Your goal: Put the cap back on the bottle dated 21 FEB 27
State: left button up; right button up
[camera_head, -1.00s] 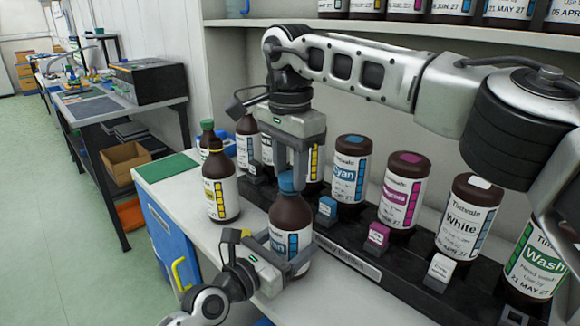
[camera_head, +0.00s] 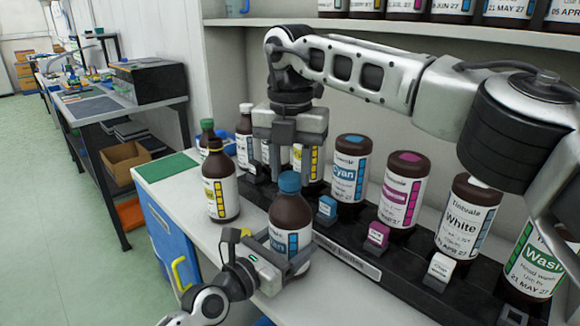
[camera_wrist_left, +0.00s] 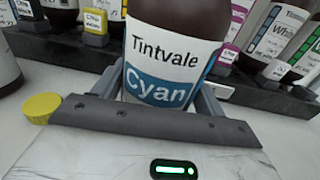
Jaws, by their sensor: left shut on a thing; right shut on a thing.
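A brown Tintvale Cyan bottle (camera_head: 288,222) stands upright on the bench with a blue cap (camera_head: 289,182) on its top. The left wrist view shows its label, "Tintvale Cyan" (camera_wrist_left: 165,62); I cannot read its date. My left gripper (camera_head: 290,258) is shut around the lower part of this bottle. My right gripper (camera_head: 290,165) points down from above, its fingers on either side of the blue cap, shut on it. The cap sits on the neck and looks level; whether it is fully tight I cannot tell.
An uncapped-looking brown bottle (camera_head: 221,185) with a yellow label stands to the left. A yellow cap (camera_wrist_left: 42,107) lies on the bench beside my left gripper. Behind, a black rack (camera_head: 385,277) holds several bottles, including another cyan (camera_head: 349,170), magenta (camera_head: 403,192) and white.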

jog(key=m, duration=1.4)
jog(key=shift+s+m, duration=0.1)
jog(key=shift+m, duration=0.3)
jog(key=m, duration=0.5)
jog(key=shift+m, duration=0.4)
jog(key=o, duration=1)
jog(key=shift+s, duration=0.1)
notch_tip(320, 180, up, 7)
jog(key=shift+r, duration=0.2)
